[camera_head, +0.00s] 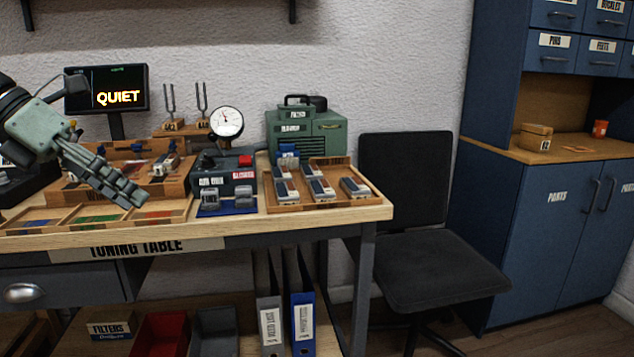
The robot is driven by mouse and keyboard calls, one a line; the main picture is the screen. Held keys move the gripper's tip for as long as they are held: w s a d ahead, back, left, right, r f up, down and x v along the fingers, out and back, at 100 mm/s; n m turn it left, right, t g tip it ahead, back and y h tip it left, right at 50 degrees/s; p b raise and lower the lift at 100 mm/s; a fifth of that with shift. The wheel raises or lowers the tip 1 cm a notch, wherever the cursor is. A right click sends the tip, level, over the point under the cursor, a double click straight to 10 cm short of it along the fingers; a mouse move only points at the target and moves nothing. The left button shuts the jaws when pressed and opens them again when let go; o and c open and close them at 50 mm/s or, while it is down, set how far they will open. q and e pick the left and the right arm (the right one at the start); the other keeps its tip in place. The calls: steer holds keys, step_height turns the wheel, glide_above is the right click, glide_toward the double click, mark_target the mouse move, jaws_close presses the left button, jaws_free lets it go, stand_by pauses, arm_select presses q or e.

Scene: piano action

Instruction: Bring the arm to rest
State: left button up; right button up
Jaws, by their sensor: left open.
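My left gripper (138,194) reaches in from the left on its green-grey arm. It is open and I see nothing between its fingers. Its fingers hang above the front left of the tuning table (330,221), over a low wooden tray (170,211) with coloured compartments. I cannot tell how much height lies between the fingertips and the tray. My right gripper is not in view.
A wooden tray (376,201) with several grey blocks sits at the table's right end. A dark device (240,183), a dial gauge (226,122), a green case (330,136) and a "QUIET" screen (84,101) stand behind. A black chair (440,270) stands right of the table.

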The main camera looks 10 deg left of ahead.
arm_select(q)
steer(key=w+a+f+n+t+h, duration=0.2)
steer(key=w+a+f+n+t, duration=0.2)
steer(key=w+f+n+t, duration=0.75)
steer(key=s+a+f+n+y, duration=0.2)
steer(key=f+n+y, duration=0.2)
steer(key=f+n, duration=0.25)
steer(key=s+a+f+n+g+y, duration=0.1)
steer(key=s+a+f+n+y, duration=0.2)
steer(key=f+n, duration=0.35)
steer(key=s+a+f+n+y, duration=0.2)
steer(key=f+n+y, duration=0.2)
steer(key=f+n, duration=0.25)
steer(key=s+d+f+n+g+y, duration=0.2)
steer(key=s+f+n+g, duration=0.2)
steer(key=s+f, duration=0.5)
steer(key=s+d+f+n+g+h, duration=0.2)
steer(key=s+d+f+n+g, duration=0.3)
steer(key=s+d+f, duration=0.9)
steer(key=shift+s+d+f+g+p, duration=0.35)
steer(key=shift+f+g, duration=0.15)
steer(key=shift+g, duration=0.75)
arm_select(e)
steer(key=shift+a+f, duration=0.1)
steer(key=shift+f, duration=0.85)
arm_select(q)
steer(key=shift+a, duration=0.1)
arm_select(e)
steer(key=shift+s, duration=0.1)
